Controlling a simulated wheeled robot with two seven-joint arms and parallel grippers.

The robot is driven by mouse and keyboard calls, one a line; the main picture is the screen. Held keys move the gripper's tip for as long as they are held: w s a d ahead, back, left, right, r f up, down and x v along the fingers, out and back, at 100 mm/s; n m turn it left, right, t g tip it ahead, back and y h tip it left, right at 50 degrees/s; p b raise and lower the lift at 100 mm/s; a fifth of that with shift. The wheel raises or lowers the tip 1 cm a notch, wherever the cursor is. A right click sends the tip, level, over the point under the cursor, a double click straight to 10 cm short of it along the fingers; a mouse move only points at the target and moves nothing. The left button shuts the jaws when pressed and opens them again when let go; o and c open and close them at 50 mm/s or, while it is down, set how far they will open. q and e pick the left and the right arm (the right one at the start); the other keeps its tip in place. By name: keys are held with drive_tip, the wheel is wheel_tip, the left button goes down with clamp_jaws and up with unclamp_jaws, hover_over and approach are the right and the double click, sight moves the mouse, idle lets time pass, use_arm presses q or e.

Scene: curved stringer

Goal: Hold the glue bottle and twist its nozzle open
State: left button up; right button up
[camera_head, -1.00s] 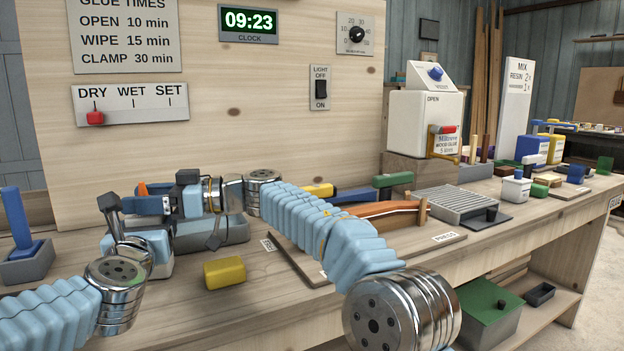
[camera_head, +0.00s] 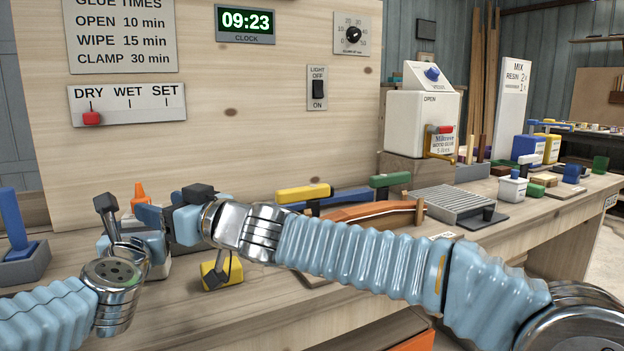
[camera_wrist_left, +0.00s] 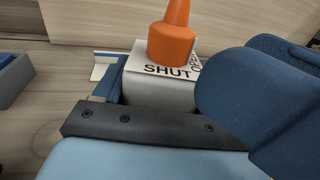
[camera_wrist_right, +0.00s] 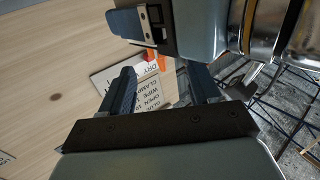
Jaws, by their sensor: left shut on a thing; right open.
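The glue bottle has an orange cone nozzle (camera_head: 139,197). In the left wrist view its white body (camera_wrist_left: 160,92) stands between my left fingers, with SHUT and OPEN lettered on top beside the nozzle (camera_wrist_left: 172,35). My left gripper (camera_head: 150,238) is shut on the bottle's body, which it mostly hides in the head view. My right gripper (camera_head: 172,217) is just right of the nozzle, at about its height or slightly lower, apart from it. Its fingers (camera_wrist_right: 163,92) are open with nothing held between them in the right wrist view.
A yellow block (camera_head: 221,275) lies on the bench below my right wrist. A blue-handled tool in a grey holder (camera_head: 22,262) stands at the left. Clamps with yellow (camera_head: 303,193) and green handles lie by a curved wooden strip (camera_head: 375,211). The upright board (camera_head: 230,140) rises behind.

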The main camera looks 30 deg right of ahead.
drive_tip(key=w+d+m+h, duration=0.2)
drive_tip(key=d+m+h, duration=0.8)
drive_tip(key=d, duration=1.7)
drive_tip(key=shift+w+d+r+m+g, duration=0.25)
drive_tip(key=shift+w+r+m+g, duration=0.05)
drive_tip(key=shift+m, duration=3.1)
drive_tip(key=shift+a, duration=0.1)
